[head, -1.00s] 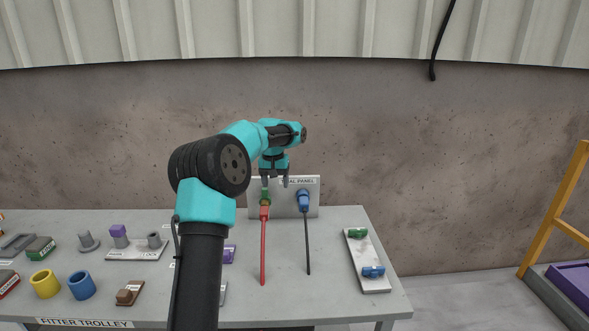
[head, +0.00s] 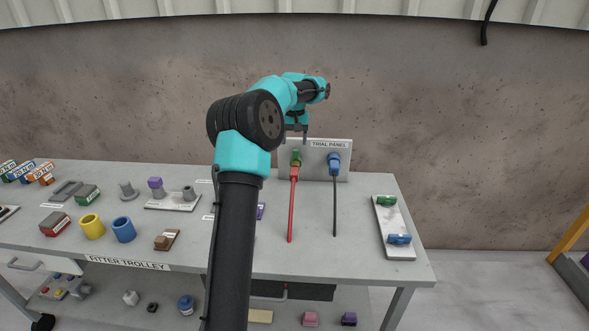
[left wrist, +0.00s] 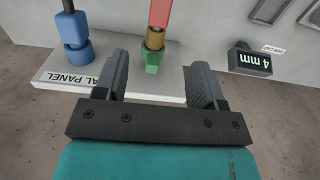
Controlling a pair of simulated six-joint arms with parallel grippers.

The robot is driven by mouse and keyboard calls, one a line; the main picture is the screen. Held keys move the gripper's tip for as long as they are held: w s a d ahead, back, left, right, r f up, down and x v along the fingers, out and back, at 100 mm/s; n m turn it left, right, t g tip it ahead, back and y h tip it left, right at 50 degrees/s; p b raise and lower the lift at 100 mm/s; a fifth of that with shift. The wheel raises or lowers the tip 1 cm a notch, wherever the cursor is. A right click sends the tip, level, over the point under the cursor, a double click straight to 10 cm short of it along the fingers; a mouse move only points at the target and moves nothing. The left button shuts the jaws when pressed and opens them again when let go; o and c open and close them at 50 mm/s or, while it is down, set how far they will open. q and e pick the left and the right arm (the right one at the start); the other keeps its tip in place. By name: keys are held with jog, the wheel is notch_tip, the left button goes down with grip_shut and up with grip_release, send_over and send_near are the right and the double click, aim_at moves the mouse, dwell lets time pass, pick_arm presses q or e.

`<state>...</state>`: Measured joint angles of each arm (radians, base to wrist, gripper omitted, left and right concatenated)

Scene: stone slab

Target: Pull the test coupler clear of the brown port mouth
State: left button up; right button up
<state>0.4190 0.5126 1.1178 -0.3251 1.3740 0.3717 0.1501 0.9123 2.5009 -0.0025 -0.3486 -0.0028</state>
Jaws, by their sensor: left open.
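A red coupler (head: 294,173) on a red hose sits at the left port of the trial panel (head: 318,144). A green hex fitting (head: 296,155) and a brown ring (head: 295,164) are in line with it. The left wrist view shows the red coupler (left wrist: 161,13), brown ring (left wrist: 155,38) and green fitting (left wrist: 152,60) joined end to end. My left gripper (head: 297,139) is open and empty above the green fitting, near the panel's top edge. In the left wrist view its fingers (left wrist: 160,75) are spread, with the green fitting beyond their gap. My right gripper is not in view.
A blue fitting (head: 334,160) with a black hose is right beside it on the panel. A white plate (head: 400,222) with green and blue pieces lies further right. A dark block reading 4 mm (left wrist: 250,60) lies nearby. Cups and blocks stand on the trolley's left.

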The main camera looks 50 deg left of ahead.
aim_at(294, 170)
pick_arm(q)
notch_tip(294, 170, down, 14)
jog(key=shift+f, duration=0.1)
dwell(0.5)
jog(key=shift+c, duration=0.2)
jog(key=c, duration=1)
